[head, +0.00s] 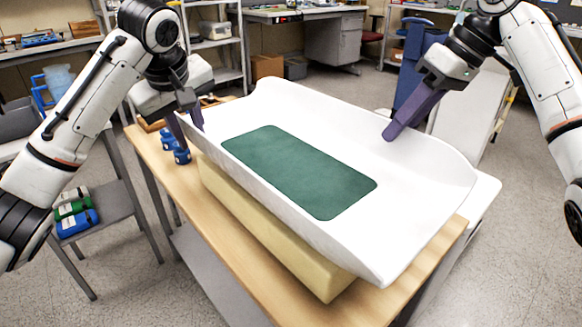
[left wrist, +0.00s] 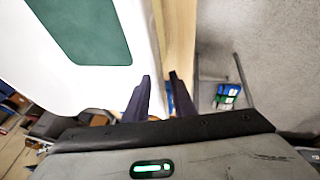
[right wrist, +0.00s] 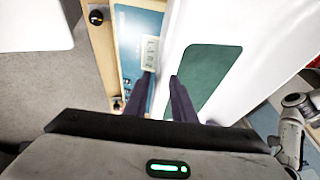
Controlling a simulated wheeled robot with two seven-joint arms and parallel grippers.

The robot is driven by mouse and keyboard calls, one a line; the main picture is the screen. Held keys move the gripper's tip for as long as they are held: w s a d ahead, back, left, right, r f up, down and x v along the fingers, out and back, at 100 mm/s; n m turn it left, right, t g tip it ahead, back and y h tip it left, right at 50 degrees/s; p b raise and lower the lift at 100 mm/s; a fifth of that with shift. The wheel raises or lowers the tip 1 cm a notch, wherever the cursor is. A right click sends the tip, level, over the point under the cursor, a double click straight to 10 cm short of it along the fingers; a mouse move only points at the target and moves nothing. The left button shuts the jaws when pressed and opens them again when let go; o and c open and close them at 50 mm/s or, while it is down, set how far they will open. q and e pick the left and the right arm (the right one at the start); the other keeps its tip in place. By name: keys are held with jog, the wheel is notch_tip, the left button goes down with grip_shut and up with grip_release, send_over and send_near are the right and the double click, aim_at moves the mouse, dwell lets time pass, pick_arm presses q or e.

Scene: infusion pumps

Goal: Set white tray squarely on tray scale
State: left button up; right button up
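The white tray (head: 425,185), long with curved raised sides and a green mat (head: 300,170), rests on or just over a pale yellow block (head: 265,235); contact is hidden. My left gripper (head: 190,118) is at its left side, fingers either side of the rim in the left wrist view (left wrist: 159,76). My right gripper (head: 390,132) is at the far right side, one finger inside the tray. In the right wrist view (right wrist: 162,76) its fingers straddle the rim. Both show a narrow gap. A blue panel with a label (right wrist: 150,52), possibly the tray scale, lies beside the tray.
A white surface (head: 485,200) adjoins at right.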

jog(key=shift+d+r, duration=0.1)
pick_arm(q)
jog(key=v, duration=1.2)
pick_arm(e)
jog(key=v, duration=1.1)
jog(key=shift+r, duration=0.35)
jog(key=shift+d, duration=0.15)
